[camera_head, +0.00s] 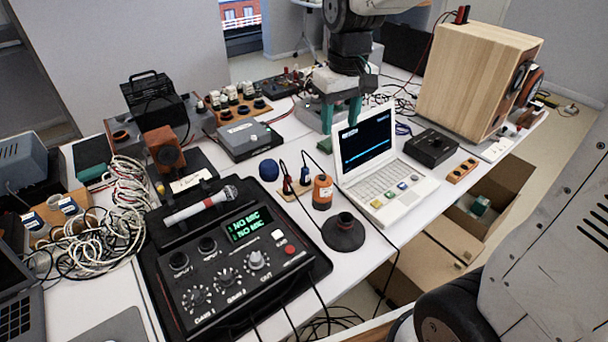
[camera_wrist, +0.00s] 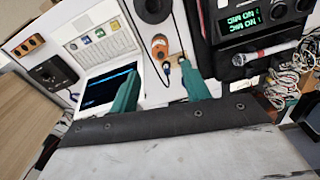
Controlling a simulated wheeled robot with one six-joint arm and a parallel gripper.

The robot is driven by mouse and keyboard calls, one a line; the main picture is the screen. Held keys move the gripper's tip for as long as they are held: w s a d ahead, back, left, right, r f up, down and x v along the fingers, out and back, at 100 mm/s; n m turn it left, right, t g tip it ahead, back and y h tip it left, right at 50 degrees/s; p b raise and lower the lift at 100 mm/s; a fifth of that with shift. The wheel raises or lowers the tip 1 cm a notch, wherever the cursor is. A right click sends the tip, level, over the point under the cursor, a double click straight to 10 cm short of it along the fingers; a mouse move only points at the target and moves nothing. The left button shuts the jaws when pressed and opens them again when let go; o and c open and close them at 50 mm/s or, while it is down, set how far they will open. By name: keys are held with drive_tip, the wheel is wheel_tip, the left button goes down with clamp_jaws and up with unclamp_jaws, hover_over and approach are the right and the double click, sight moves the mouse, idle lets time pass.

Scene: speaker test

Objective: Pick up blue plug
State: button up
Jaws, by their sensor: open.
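The blue plug (camera_head: 305,176) stands on a small wooden block (camera_head: 292,192) beside a red plug (camera_head: 287,186), between the mixer and the white laptop. A dark cable rises from the blue plug. In the wrist view a small blue plug (camera_wrist: 166,68) shows between the green fingertips in the picture, near the orange cylinder. My gripper (camera_head: 341,114) is open and empty, with its green fingers pointing down behind the laptop screen. Its fingers also show in the wrist view (camera_wrist: 160,78). It is apart from the plug.
The white laptop (camera_head: 378,182) stands open right of the plug. The black mixer (camera_head: 235,262) with a microphone (camera_head: 200,205) lies left. A wooden speaker (camera_head: 470,80) stands at back right.

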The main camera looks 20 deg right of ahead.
drive_tip(key=w+f, duration=0.5)
drive_tip(key=w, duration=0.2)
drive_tip(key=n, duration=0.1)
hover_over(305, 168)
wheel_tip(305, 168, down, 9)
drive_tip(key=shift+n+g, duration=0.3)
wheel_tip(305, 168, down, 7)
drive_tip(key=shift+a+f, duration=0.1)
drive_tip(key=shift+a, duration=0.05)
drive_tip(key=shift+w+f, duration=0.1)
drive_tip(key=shift+f, duration=2.75)
clamp_jaws()
